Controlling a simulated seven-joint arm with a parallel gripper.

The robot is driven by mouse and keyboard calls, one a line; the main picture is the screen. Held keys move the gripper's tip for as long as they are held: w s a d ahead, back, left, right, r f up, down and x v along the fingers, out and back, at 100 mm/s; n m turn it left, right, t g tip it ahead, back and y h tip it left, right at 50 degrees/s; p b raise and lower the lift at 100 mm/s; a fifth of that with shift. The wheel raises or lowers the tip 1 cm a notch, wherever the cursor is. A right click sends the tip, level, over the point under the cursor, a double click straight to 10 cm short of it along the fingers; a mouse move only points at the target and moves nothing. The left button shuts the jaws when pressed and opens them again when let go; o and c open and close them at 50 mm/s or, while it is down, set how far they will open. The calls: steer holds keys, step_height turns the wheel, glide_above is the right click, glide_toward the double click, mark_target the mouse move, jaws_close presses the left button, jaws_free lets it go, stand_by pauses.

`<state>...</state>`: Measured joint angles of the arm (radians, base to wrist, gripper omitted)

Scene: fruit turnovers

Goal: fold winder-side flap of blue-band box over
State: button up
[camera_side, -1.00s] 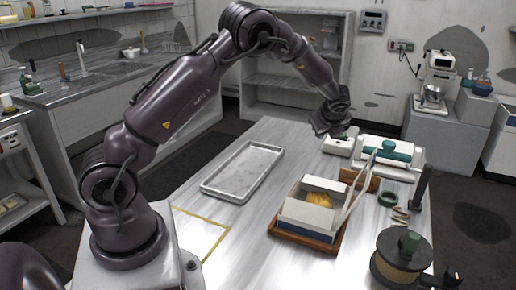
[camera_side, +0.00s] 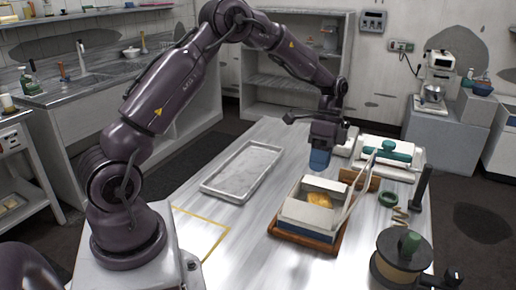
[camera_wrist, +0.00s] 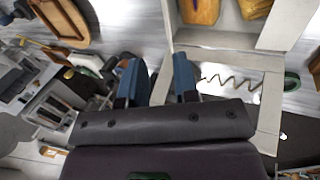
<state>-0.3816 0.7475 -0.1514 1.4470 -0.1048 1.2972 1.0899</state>
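The open white box with a blue band (camera_side: 307,232) sits on a wooden tray (camera_side: 334,248) in the side view, with golden turnovers (camera_side: 319,199) inside. Long pale flaps (camera_side: 354,198) stand up and lean outward at its right side. The wrist view shows the box wall (camera_wrist: 215,39) and turnovers (camera_wrist: 199,10) at the top. My gripper (camera_side: 320,159) points down above the far end of the box, apart from it.
A drum-shaped device with a green knob (camera_side: 409,243), perhaps the winder, stands front right. A green ring (camera_side: 388,199), a coil (camera_side: 400,215) and a dark post (camera_side: 421,187) are right of the box. A green-handled device (camera_side: 393,150) stands behind. An empty tray (camera_side: 243,170) lies left.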

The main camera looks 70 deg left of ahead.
mark_target(307, 217)
steer(key=x, duration=1.3)
steer(key=shift+s+a+f, duration=0.15)
steer(key=shift+a+f, duration=0.1)
steer(key=shift+a, duration=0.05)
steer(key=shift+d+r+t+y, duration=0.1)
steer(key=shift+r+t+y, duration=0.15)
steer(key=shift+t+y, duration=0.25)
steer(key=shift+s+d+t+y, duration=0.15)
steer(key=shift+t+y, duration=0.3)
steer(key=shift+y, duration=0.1)
steer(key=shift+s+d+t+y, duration=0.1)
steer(key=shift+s+t+y, duration=0.05)
steer(key=shift+t+y, duration=0.35)
steer(key=shift+r+t+y, duration=0.25)
steer(key=shift+r, duration=0.1)
step_height(307, 217, up, 12)
steer(key=s+d+r+n+t, duration=0.1)
steer(key=s+d+r+n, duration=0.1)
steer(key=s+r+n, duration=0.2)
steer(key=s+d+r+n+t, duration=0.1)
steer(key=s+d+r+n, duration=0.2)
steer(key=s+r, duration=0.3)
steer(key=s+n, duration=0.1)
steer(key=s, duration=0.3)
steer(key=shift+d+r+h, duration=0.25)
steer(key=shift+r+h, duration=0.1)
steer(key=shift+h, duration=0.05)
